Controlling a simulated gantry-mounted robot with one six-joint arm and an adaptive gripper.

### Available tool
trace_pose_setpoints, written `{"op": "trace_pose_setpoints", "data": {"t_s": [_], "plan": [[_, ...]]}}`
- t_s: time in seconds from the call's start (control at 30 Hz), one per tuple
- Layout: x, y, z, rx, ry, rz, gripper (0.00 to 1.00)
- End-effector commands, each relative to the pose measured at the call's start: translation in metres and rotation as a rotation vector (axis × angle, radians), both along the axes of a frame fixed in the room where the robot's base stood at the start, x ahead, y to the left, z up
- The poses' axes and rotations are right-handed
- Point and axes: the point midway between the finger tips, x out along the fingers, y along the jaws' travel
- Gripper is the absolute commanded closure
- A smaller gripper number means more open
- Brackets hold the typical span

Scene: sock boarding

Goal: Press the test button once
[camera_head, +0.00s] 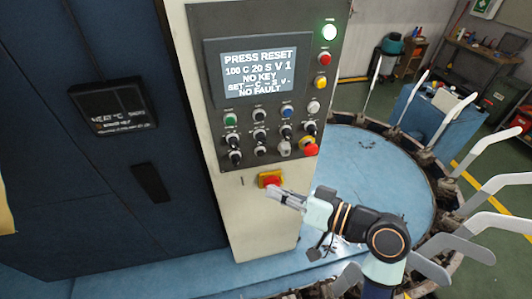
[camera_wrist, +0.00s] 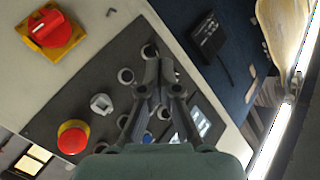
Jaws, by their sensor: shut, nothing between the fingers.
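The control panel (camera_head: 213,110) is dark grey, on a cream cabinet, with rows of small buttons and knobs below a screen. Their labels are too small to read, so I cannot tell which is the test button. A green button (camera_head: 230,119), a blue button (camera_head: 287,111) and a white button (camera_head: 313,107) form part of the top row. My gripper (camera_head: 272,193) is shut and empty, in front of the cabinet just below the red switch. In the wrist view my gripper (camera_wrist: 161,68) covers part of the button rows; contact with the panel does not show.
A red rotary switch on a yellow plate (camera_head: 270,179) is close to my fingertips. A red emergency stop (camera_head: 309,148) is at the panel's lower right. The screen (camera_head: 259,73) reads "PRESS RESET", "NO KEY" and "NO FAULT". A round blue table with pale sock forms (camera_head: 384,80) stands right.

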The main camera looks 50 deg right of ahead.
Motion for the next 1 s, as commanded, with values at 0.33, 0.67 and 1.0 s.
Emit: {"op": "trace_pose_setpoints", "data": {"t_s": [0.33,0.67,1.0], "plan": [[0.005,-0.002,-0.001,-0.001,0.001,0.001,1.0],[0.043,-0.025,-0.002,-0.003,0.0,0.002,1.0],[0.073,-0.044,-0.001,-0.002,0.002,0.001,1.0]]}}
